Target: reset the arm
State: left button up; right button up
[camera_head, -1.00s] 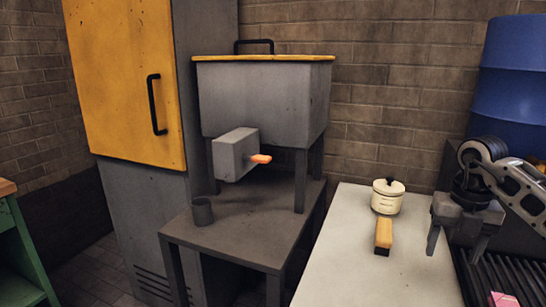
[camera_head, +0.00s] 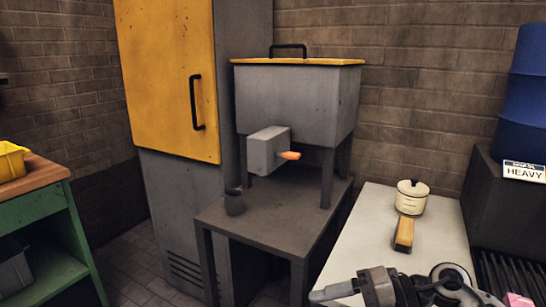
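My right gripper (camera_head: 318,295) is at the bottom of the head view, reaching in from the lower right over the front of the light worktop (camera_head: 345,240). It points left and is seen from the side, so I cannot tell whether its fingers are apart. No object shows at its tip. The bottom edge of the picture cuts off part of the arm. My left gripper is not in view.
A grey tank (camera_head: 295,100) and a cup (camera_head: 234,203) stand on a dark table. A yellow-doored cabinet (camera_head: 165,75), green bench (camera_head: 45,220) and blue drum (camera_head: 525,85) stand around.

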jog(key=s+a+r+m+t+y, duration=0.2)
jog(key=a+r+m+t+y, duration=0.2)
jog(key=m+t, duration=0.45)
jog(key=s+d+f+m+t+h+p, duration=0.1)
jog(key=d+f+m+t+h, duration=0.25)
jog(key=m+h, duration=0.4)
jog(key=s+d+f+m+t+h+p, duration=0.1)
jog(key=s+d+f+m+t+h, duration=0.3)
jog(key=m, duration=0.7)
jog(key=s+f+m+g+h, duration=0.3)
jog(key=s+f+g, duration=0.3)
jog(key=f, duration=0.4)
jog(key=shift+s+m, duration=0.5)
jog(key=shift+m, duration=0.2)
jog(key=shift+a, duration=0.1)
